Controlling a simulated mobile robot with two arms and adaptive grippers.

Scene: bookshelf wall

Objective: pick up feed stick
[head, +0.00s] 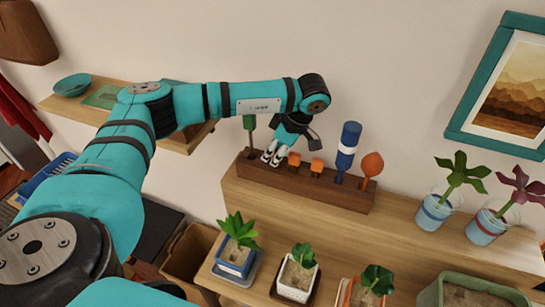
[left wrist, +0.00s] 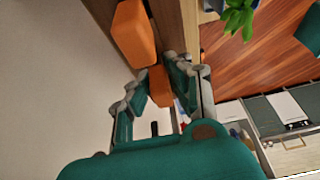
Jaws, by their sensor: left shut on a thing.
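The feed stick appears to be one of the orange-topped pieces in a dark wooden rack (head: 330,190). One orange block top (head: 294,158) is right beside my left gripper (head: 272,157) in the head view, and a second orange top (head: 317,166) stands just to its right. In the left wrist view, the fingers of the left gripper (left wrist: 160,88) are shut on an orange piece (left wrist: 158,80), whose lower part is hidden. My right gripper is not in view.
The rack also holds a green-headed piece (head: 249,123), a blue-and-white piece (head: 347,148) and an orange leaf-shaped piece (head: 372,165). It stands on a wooden shelf (head: 410,225) against the wall. Potted plants (head: 238,250) stand in front, and two cups with plants (head: 433,213) at right.

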